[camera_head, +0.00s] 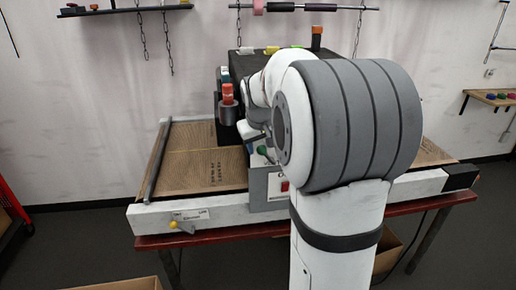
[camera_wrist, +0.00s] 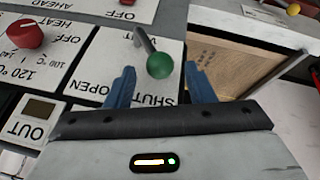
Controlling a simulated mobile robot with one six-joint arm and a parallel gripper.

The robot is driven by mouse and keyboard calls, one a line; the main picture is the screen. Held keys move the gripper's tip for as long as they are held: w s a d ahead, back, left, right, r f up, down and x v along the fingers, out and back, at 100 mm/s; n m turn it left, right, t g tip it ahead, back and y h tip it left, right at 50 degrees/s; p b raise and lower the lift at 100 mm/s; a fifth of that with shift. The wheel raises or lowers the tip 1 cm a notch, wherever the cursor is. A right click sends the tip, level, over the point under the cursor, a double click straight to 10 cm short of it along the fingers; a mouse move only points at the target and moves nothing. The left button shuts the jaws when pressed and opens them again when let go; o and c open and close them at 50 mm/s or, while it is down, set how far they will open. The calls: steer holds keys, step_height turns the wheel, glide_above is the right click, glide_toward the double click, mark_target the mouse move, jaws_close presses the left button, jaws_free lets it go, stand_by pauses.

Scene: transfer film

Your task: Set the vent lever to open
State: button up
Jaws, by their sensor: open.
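The vent lever (camera_wrist: 147,43) is a thin grey rod with a green ball knob (camera_wrist: 159,66) in the wrist view. Its plate carries upside-down labels, OPEN on the left and SHUT on the right, and the knob points toward SHUT. My gripper (camera_wrist: 158,74) is open, with one blue finger on each side of the knob in the picture. I cannot tell whether the fingers reach down to its height or touch it. In the head view the green knob (camera_head: 262,150) shows small beside my arm, which hides much of the panel.
A red HEAT dial (camera_wrist: 26,36) and a small display (camera_wrist: 39,109) lie left of the lever. A cardboard-coloured bed (camera_wrist: 225,60) lies to the right.

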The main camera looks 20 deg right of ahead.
mark_target(267, 157)
steer(key=shift+x, duration=1.7)
steer(key=shift+c, duration=0.2)
